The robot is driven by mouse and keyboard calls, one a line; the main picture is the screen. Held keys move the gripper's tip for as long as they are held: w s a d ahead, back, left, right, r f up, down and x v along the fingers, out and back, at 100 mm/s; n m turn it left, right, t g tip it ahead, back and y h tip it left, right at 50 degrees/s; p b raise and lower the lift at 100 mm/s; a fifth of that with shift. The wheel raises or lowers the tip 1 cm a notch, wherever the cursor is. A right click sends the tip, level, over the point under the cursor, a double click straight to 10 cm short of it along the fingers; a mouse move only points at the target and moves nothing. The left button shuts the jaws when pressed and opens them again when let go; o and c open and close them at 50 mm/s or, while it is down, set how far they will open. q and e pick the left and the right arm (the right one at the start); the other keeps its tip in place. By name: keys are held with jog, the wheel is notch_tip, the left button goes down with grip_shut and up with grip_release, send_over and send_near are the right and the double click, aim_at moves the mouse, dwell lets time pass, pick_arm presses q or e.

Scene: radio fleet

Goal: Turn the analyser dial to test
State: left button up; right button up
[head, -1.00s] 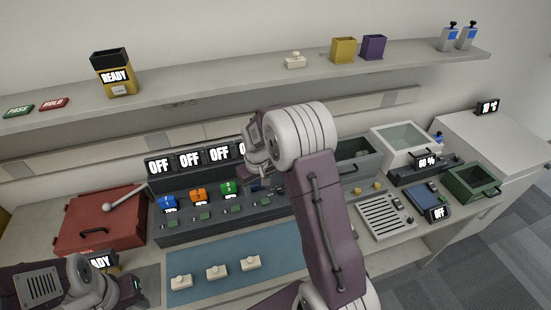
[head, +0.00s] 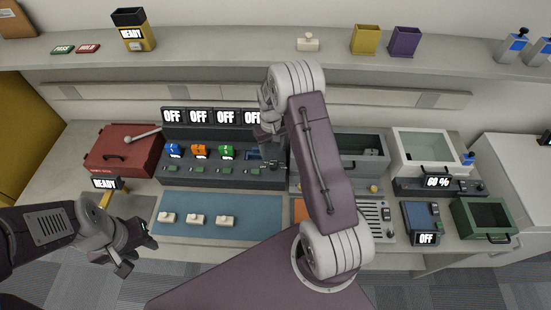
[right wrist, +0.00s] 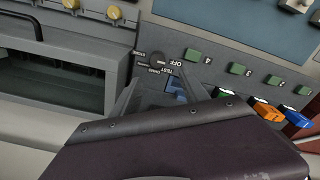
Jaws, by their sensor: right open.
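The analyser (head: 222,178) is a long dark unit on the bench with a row of displays (head: 198,117) reading OFF. Its dial (right wrist: 156,60) shows in the right wrist view as a dark round knob with STORE, CHARGE, TEST and OFF printed around it; its pointer is too small to read. In the head view my right arm covers the dial. My right gripper (head: 268,135) is open over the analyser's right end; in the right wrist view its fingers (right wrist: 160,92) are just below the dial, apparently empty. My left gripper (head: 132,252) hangs at the front left, away from the analyser.
Blue, orange and green packs (head: 198,149) sit in the analyser. A blue mat (head: 240,225) with several white pieces lies in front. A red case (head: 122,155) stands left; a grey open bin (head: 360,145) stands right. A shelf (head: 220,47) runs above.

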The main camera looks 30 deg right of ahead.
aim_at(274, 164)
jog(key=f+p, duration=0.1)
jog(key=f, duration=0.1)
jog(key=f+p, duration=0.1)
jog(key=f, duration=0.2)
jog(key=f+p, duration=0.2)
jog(key=f, duration=0.1)
jog(key=shift+s+d, duration=0.2)
jog(key=shift+s, duration=0.15)
jog(key=shift+f, duration=0.3)
jog(key=shift+c, duration=0.3)
grip_shut()
